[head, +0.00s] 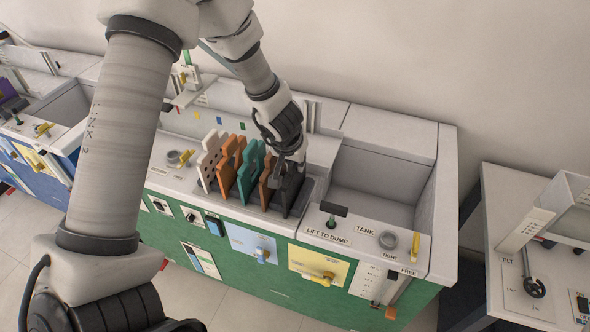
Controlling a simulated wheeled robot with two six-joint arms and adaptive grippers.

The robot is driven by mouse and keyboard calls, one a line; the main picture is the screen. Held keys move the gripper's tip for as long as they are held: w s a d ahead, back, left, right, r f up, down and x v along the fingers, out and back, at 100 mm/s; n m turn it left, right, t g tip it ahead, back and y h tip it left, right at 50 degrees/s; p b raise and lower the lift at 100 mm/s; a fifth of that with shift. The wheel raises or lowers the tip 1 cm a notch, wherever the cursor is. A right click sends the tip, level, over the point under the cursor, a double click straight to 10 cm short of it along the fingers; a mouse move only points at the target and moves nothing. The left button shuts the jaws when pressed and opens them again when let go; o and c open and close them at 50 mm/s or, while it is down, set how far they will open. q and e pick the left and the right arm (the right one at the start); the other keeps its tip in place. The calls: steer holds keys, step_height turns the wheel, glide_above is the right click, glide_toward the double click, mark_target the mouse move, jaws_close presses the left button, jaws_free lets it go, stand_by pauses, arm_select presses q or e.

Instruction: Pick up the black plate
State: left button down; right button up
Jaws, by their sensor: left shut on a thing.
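The black plate (292,193) stands upright at the right end of a row of plates in a dark rack on the green board's top. My left gripper (289,168) comes down from above and is shut on the upper part of the black plate. The plate's lower part is still down at the rack. The gripper hides part of the plate's top edge. My right gripper is not in view.
A brown plate (266,187) stands close on the left, then a teal plate (249,174), an orange plate (229,163) and a white plate (210,160). A black lift-to-dump handle (333,209) and an open tank (380,185) are to the right.

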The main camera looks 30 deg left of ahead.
arm_select(q)
step_height(320, 180, up, 3)
steer(key=p, duration=0.2)
steer(key=shift+r+p, duration=0.15)
steer(key=shift+p, duration=0.2)
steer(key=shift+s+d+r, duration=0.1)
steer(key=shift+s+r, duration=0.1)
steer(key=shift+r, duration=0.05)
steer(key=s+d+r+b, duration=0.1)
steer(key=s+d+b, duration=0.85)
steer(key=s, duration=0.25)
step_height(320, 180, up, 10)
steer(key=p, duration=0.9)
steer(key=shift+s+r+p, duration=0.15)
steer(key=shift+s+p, duration=0.15)
steer(key=shift+a, duration=0.1)
